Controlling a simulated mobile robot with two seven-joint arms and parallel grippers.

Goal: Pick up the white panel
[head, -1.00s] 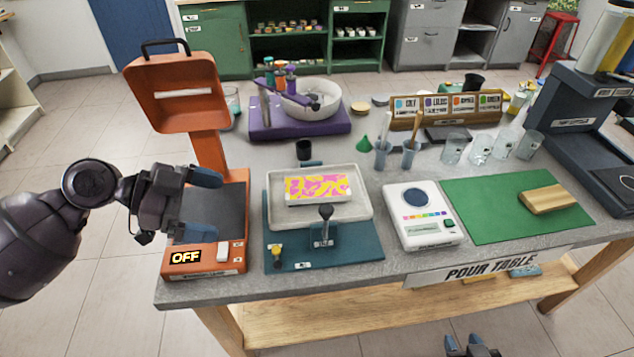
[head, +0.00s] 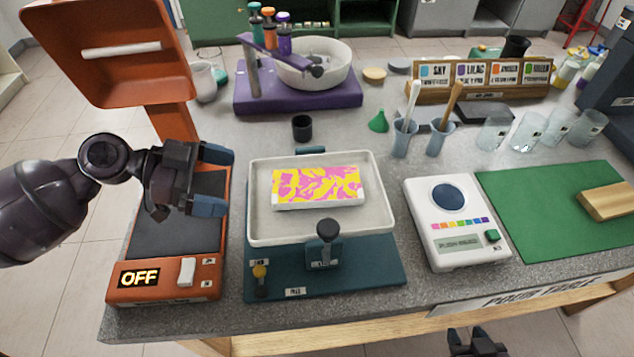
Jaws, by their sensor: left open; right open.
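The white panel (head: 318,186) lies flat in the pale tray (head: 262,226); its top carries a pink and yellow pattern and its sides are white. The tray sits on a teal stand (head: 365,276) with a dark knob at its front. My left gripper (head: 222,180) is open and empty, over the dark bed of the orange machine, left of the tray and apart from the panel. My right gripper (head: 470,337) is open at the bottom edge, low in front of the table; most of that arm is out of view.
The orange machine (head: 160,290) reads OFF, its hood raised. A purple stand (head: 298,97) with a bowl and a small black cup (head: 302,127) are behind the tray. A white scale (head: 455,225) and green mat (head: 550,212) lie right. Cups with sticks stand behind the scale.

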